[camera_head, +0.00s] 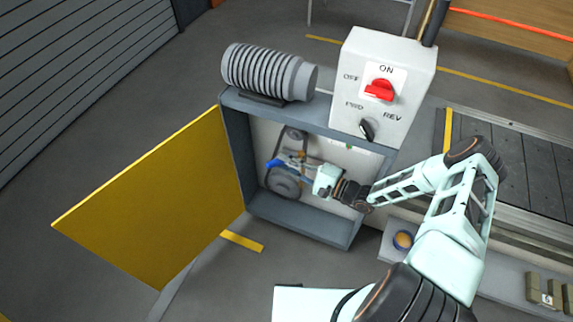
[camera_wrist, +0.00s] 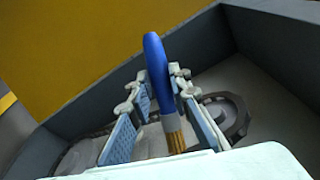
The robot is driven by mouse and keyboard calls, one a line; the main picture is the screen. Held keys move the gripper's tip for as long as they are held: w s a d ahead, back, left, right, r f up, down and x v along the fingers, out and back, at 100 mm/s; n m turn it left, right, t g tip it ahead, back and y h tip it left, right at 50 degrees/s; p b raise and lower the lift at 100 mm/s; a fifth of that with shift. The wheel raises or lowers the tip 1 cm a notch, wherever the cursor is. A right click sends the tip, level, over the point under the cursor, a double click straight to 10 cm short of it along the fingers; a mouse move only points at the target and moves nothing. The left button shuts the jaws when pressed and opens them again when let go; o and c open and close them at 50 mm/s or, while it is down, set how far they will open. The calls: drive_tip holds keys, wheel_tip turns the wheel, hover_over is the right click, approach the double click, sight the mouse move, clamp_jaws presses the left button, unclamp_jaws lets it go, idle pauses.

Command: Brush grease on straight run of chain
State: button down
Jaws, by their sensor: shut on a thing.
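My gripper (camera_head: 296,165) reaches into the open drive box and is shut on a brush. The brush has a blue handle (camera_head: 275,163), and in the wrist view the handle (camera_wrist: 157,62) rises between the finger pads (camera_wrist: 162,82). Its tan bristles (camera_wrist: 175,140) point toward the bottom of that view, their tips hidden by the pale gripper body. A chain drive with a small upper sprocket (camera_head: 293,138) and a larger lower sprocket (camera_head: 284,184) sits inside the box. The gripper covers part of the chain's straight run. I cannot tell whether bristles touch it.
The box's yellow door (camera_head: 150,200) stands open to the left. The grey box frame (camera_head: 300,220) borders my gripper closely. A motor (camera_head: 268,73) and a switch panel (camera_head: 385,65) stand on top. A round tin (camera_head: 403,240) with orange-tan contents sits on the ledge at right.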

wheel_tip(320, 180, down, 28)
drive_tip(key=b, duration=2.1)
drive_tip(key=shift+f+b, duration=0.2)
drive_tip(key=shift+b, duration=0.15)
idle(2.4)
drive_tip(key=shift+s, duration=0.1)
drive_tip(key=s+a+p, duration=0.2)
drive_tip(key=s+p, duration=0.1)
drive_tip(key=s, duration=0.2)
drive_tip(key=shift+s, duration=0.35)
drive_tip(key=shift+a, duration=0.1)
drive_tip(key=shift+s+a+p, duration=0.25)
drive_tip(key=shift+s+p, duration=0.15)
drive_tip(key=shift+s, duration=0.3)
drive_tip(key=shift+s+a+p, duration=0.25)
drive_tip(key=shift+s+p, duration=0.15)
drive_tip(key=shift+s, duration=0.3)
